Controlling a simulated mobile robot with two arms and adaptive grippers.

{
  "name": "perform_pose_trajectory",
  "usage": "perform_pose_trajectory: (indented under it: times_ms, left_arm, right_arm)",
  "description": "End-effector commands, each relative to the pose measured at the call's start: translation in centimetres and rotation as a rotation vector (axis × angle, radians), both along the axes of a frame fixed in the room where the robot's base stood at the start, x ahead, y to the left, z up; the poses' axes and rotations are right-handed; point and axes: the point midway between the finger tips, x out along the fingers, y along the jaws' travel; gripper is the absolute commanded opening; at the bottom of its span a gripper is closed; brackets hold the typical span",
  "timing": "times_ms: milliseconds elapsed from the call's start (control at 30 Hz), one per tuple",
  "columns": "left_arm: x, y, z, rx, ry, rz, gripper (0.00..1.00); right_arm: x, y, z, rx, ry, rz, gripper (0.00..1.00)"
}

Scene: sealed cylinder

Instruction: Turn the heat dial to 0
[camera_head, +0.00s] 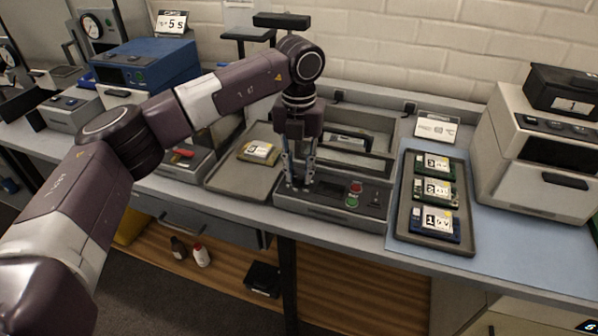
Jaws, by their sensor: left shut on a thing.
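My left gripper (297,178) points straight down at the left part of the control panel (325,200) on a grey machine in the middle of the bench. Its fingers are shut at panel height, where they close on what appears to be the heat dial. The dial is hidden by the fingers, so its setting cannot be read. A red button (355,188) and a green button (352,201) sit to the right of the gripper on the same panel. My right gripper is not in view.
A tray (408,222) with several numbered circuit boards lies right of the machine. A flat tray (225,182) with one labelled board lies to its left. A blue-topped device (145,62) stands at the back left, and a beige device (535,165) at the right.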

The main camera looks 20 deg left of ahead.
Motion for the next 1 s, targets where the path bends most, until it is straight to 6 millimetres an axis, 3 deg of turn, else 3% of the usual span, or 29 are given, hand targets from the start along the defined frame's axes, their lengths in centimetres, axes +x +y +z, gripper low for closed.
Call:
perform_pose_trajectory:
  times_ms: [667,700,833,1000]
  left_arm:
    - [0.19,0.03,0.26,-0.001,-0.007,0.066,0.00]
    - [0.19,0.03,0.27,-0.001,-0.007,0.066,0.23]
    - [0.14,0.03,0.20,-0.001,-0.005,0.065,0.38]
    - [0.08,0.03,0.11,-0.001,-0.003,0.064,0.39]
  right_arm:
    - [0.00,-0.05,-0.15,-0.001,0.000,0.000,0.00]
    - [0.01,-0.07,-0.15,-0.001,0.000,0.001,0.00]
    - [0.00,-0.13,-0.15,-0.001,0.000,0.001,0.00]
    - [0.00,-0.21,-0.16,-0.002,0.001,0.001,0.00]
